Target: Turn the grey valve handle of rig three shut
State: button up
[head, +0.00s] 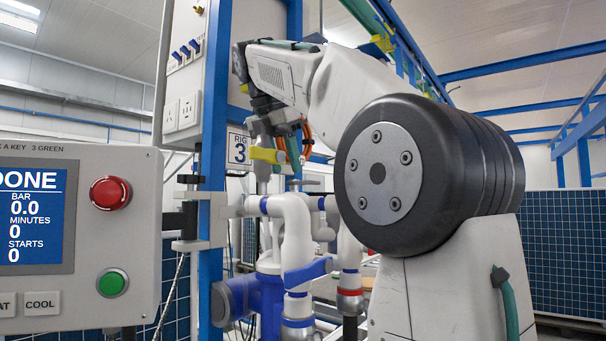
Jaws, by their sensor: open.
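Rig three carries a white sign with a 3 (239,150) on its blue post. Its white pipes (297,228) and a blue pump (270,302) stand below the sign. My gripper (279,172) points down over the top of these pipes, just right of the sign. It is open, but its fingers are small and partly mixed with the fittings behind them. I cannot clearly make out the grey valve handle; the gripper and arm cover part of that area. A blue lever (306,273) sits lower on the front pipe.
A control panel (75,240) at the left has a screen reading DONE and 0.0 bar, a red knob (110,193) and a green button (113,282). A yellow piece (266,155) is close by the gripper. Dark blue gridded panels (566,250) stand behind at the right.

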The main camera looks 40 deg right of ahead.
jog(key=shift+w+a+f, duration=0.15)
jog(key=shift+a+f, duration=0.05)
jog(key=shift+f, duration=0.15)
jog(key=shift+w+d+y, duration=0.1)
jog(key=shift+d+y, duration=0.1)
jog(key=shift+y, duration=0.1)
jog(key=d, duration=0.3)
jog(key=w+d, duration=0.1)
jog(key=d, duration=0.6)
jog(key=shift+w+d+f, duration=0.1)
jog(key=shift+w+d, duration=0.2)
jog(key=shift+d+f, duration=0.25)
jog(key=shift+f, duration=0.25)
grip_shut()
jog(key=shift+d, duration=0.2)
jog(key=shift+s, duration=0.1)
